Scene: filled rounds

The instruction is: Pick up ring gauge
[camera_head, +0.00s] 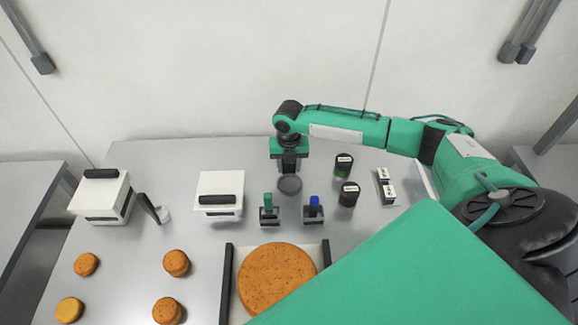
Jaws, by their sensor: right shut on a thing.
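The ring gauge (289,185) shows as a dark grey round piece at the back middle of the grey table. My right gripper (289,172) points down at its far edge, with the fingers shut on it. The fingertips are small and partly hidden, and I cannot tell whether the ring gauge is clear of the table top. My left gripper is not in view.
Green-topped (268,210) and blue-topped (313,209) tools stand in dark holders just in front. Two dark jars (349,194) and white labelled blocks (386,187) are to the right. White boxes (219,192) and several round cakes (176,262) are left; a large cake (277,280) is in front.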

